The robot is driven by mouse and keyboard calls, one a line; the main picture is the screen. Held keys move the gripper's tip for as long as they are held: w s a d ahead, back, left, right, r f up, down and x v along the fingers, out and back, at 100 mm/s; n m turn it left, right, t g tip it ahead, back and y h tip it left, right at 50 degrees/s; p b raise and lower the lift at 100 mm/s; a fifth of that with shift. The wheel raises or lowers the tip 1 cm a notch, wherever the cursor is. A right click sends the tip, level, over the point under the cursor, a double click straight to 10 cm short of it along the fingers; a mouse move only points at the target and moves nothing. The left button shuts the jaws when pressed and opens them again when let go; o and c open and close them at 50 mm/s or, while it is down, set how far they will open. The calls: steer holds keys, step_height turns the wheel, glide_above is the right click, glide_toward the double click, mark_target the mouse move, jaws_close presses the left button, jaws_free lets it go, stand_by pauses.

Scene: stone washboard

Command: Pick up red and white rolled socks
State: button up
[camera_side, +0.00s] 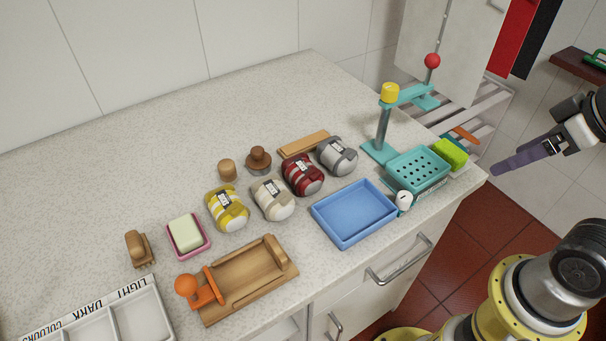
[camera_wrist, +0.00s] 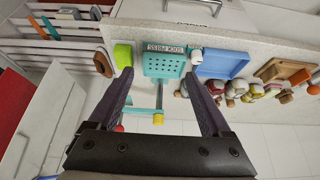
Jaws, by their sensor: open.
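The red and white rolled socks (camera_side: 302,175) sit on the speckled counter in the side view, between the grey socks (camera_side: 338,156) and the cream socks (camera_side: 272,199). The yellow socks (camera_side: 227,208) are at the left end of this row. My gripper (camera_side: 508,165) is in the air beyond the counter's right edge, well to the right of the red socks. In the wrist view my gripper (camera_wrist: 158,73) shows two dark purple fingers wide apart with nothing held between them. The socks look small and crowded there, at the right.
A blue tray (camera_side: 354,213) lies in front of the socks. A teal press (camera_side: 418,169) with a tall lever and a green sponge (camera_side: 449,153) stand between my gripper and the socks. Wooden pieces (camera_side: 259,160) stand behind the row. A wooden board (camera_side: 240,283) lies front left.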

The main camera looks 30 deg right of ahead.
steer(key=w+r+m, duration=0.4)
steer(key=w+r, duration=0.1)
steer(key=w, duration=0.1)
steer(key=n+g, duration=0.1)
steer(key=n, duration=0.3)
glide_above(305, 169)
steer(key=s, duration=0.5)
step_height(305, 169, down, 8)
steer(key=x, duration=0.7)
steer(key=shift+a+f, duration=0.2)
steer(key=shift+f, duration=0.2)
steer(key=shift+w+d+x, duration=0.1)
steer(key=shift+w+x, duration=0.05)
steer(key=shift+x, duration=1.3)
steer(key=shift+w+d+x, duration=0.1)
steer(key=shift+w+x, duration=0.1)
steer(key=shift+x, duration=1.25)
steer(key=shift+r, duration=0.15)
